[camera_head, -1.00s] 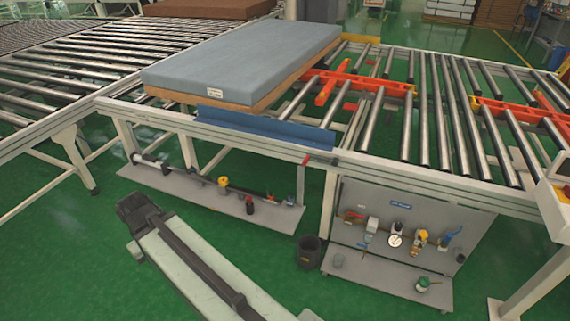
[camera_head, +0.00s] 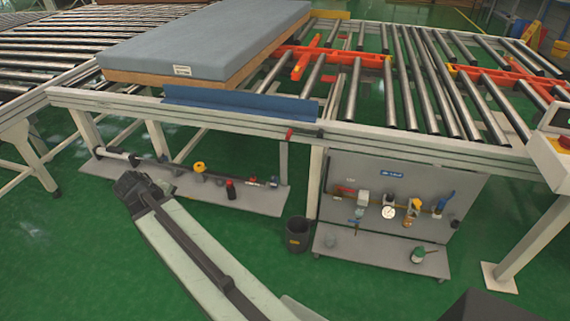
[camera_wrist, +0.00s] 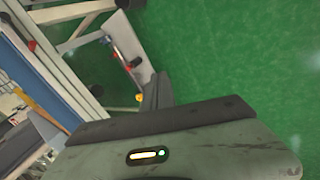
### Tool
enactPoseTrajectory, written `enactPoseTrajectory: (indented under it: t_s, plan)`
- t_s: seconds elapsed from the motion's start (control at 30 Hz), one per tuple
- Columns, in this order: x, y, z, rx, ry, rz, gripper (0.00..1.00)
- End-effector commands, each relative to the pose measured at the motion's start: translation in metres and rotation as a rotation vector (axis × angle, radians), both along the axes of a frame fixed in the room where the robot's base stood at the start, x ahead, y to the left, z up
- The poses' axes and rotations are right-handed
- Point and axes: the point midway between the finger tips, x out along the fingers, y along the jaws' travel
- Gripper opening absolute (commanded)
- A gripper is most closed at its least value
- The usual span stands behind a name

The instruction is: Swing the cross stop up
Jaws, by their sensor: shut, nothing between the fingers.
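A blue angled plate (camera_head: 240,104) runs along the near rail of the roller table, beside the mattress. Orange cross-shaped bars (camera_head: 335,58) lie among the rollers to its right. I cannot tell for certain which of these is the cross stop. A small red-handled lever (camera_head: 289,134) sits on the near rail, just right of the blue plate. The grey mattress (camera_head: 205,40) lies on a brown base at the left. My gripper (camera_head: 128,187) is shut and empty, low in front of the table, apart from the plate, bars and lever. It also shows in the wrist view (camera_wrist: 158,94).
A low shelf (camera_head: 245,200) with valves and small fittings stands under the table. A dark bin (camera_head: 297,234) and a panel cart with gauges (camera_head: 330,190) stand to its right. A white control box (camera_head: 553,150) is at the right edge. Green floor is clear at left.

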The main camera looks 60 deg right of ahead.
Motion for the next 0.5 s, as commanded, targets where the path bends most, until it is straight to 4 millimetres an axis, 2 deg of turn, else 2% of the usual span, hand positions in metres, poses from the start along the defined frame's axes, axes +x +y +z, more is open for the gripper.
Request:
enactPoseTrajectory:
  t_s: [0.03,0.1,0.17,0.2,0.3,0.4,0.5]
  plan:
    - [0.003,-0.045,-0.045,-0.105,0.001,0.014,0.00]
    - [0.003,-0.104,-0.059,-0.260,0.022,0.050,0.00]
    - [0.001,-0.152,-0.068,-0.395,0.056,0.085,0.00]
    - [-0.003,-0.181,-0.073,-0.481,0.087,0.108,0.00]
    - [-0.014,-0.250,-0.084,-0.692,0.194,0.173,0.00]
    - [-0.028,-0.308,-0.095,-0.888,0.339,0.246,0.00]
    - [-0.044,-0.358,-0.108,-1.059,0.520,0.327,0.00]
